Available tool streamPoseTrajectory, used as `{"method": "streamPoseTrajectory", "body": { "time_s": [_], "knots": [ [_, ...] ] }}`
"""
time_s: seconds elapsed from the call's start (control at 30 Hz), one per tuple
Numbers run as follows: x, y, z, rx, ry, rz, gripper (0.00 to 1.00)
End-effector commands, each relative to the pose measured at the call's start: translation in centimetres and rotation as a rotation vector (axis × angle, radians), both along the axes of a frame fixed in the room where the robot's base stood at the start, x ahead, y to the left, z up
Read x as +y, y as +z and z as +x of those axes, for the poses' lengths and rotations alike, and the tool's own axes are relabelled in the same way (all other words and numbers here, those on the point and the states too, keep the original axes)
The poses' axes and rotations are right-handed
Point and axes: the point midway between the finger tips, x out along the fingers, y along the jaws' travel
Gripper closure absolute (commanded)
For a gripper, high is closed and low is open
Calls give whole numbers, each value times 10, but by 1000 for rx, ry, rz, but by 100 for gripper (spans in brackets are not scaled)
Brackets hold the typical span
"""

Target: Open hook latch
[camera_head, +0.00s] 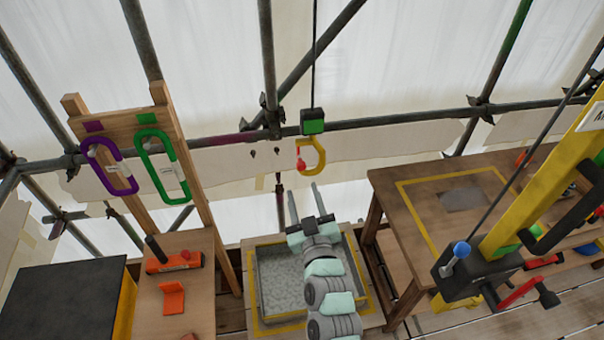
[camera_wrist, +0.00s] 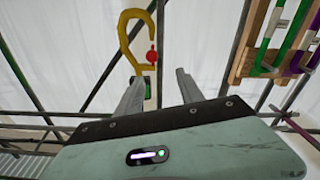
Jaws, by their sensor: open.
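A yellow hook (camera_head: 314,157) hangs on a cable below a black and green block (camera_head: 313,122) in the head view. A small red latch piece (camera_head: 301,164) sits at the left of its opening. In the wrist view the hook (camera_wrist: 131,35) is ahead of the fingers, with the red latch (camera_wrist: 152,55) at its right. My gripper (camera_head: 305,202) is below the hook, pointing up at it. In the wrist view my gripper (camera_wrist: 155,82) has its two fingers apart with nothing between them. The hook appears beyond the fingertips and apart from them.
A wooden rack with a purple carabiner (camera_head: 109,167) and a green carabiner (camera_head: 163,165) stands at left. A gravel tray (camera_head: 256,318) lies under my arm. A wooden table (camera_head: 400,215) and a yellow winch post (camera_head: 540,180) are at right. Scaffold tubes (camera_head: 390,121) run behind the hook.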

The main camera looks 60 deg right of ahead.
Motion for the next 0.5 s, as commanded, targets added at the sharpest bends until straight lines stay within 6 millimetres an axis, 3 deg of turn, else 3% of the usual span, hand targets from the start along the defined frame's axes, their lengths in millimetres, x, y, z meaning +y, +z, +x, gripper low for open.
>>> {"method": "streamPoseTrajectory", "body": {
  "time_s": [0.17,0.5],
  "knots": [
    [-12,-7,-13,43,-11,24,55],
    [-48,-5,16,46,-9,28,55]
  ]
}}
